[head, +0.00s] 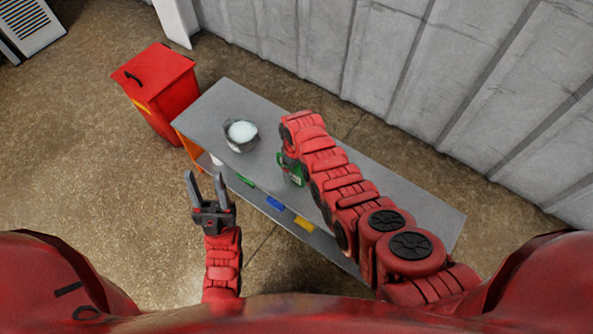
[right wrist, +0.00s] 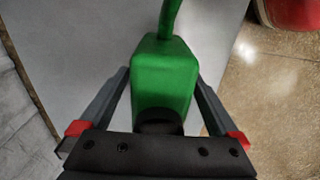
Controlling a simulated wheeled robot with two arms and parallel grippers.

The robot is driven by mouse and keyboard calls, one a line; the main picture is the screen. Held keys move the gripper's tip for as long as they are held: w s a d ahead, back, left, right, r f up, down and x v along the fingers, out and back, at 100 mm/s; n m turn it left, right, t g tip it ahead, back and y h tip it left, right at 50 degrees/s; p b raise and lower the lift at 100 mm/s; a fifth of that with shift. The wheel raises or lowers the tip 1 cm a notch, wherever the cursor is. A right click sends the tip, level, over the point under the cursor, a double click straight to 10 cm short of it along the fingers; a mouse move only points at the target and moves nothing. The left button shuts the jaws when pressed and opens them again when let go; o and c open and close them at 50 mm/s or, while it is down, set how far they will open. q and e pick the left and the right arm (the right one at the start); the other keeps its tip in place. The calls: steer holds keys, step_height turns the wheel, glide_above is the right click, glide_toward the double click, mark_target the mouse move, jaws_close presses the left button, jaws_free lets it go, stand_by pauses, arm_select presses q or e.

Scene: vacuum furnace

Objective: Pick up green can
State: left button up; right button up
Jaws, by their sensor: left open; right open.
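The green can (head: 291,169) stands on the grey table, mostly hidden under my right arm in the head view. In the right wrist view the green can (right wrist: 165,82) shows large, with a spout or handle rising at its top. My right gripper (right wrist: 164,90) is open, with one finger on each side of the can. I cannot tell whether the fingers touch it. My left gripper (head: 206,185) is open and empty, in front of the table's near edge.
The grey table (head: 390,200) holds a dark bowl (head: 241,136) with something pale in it. Green, blue and yellow pieces (head: 275,202) show along the table's near side. A red bin (head: 160,85) stands at the table's left end. A corrugated wall (head: 400,60) runs behind.

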step_height(320, 180, down, 2)
steer(key=shift+f+b, duration=0.1)
steer(key=shift+b, duration=0.25)
jaws_close()
stand_by(0.4)
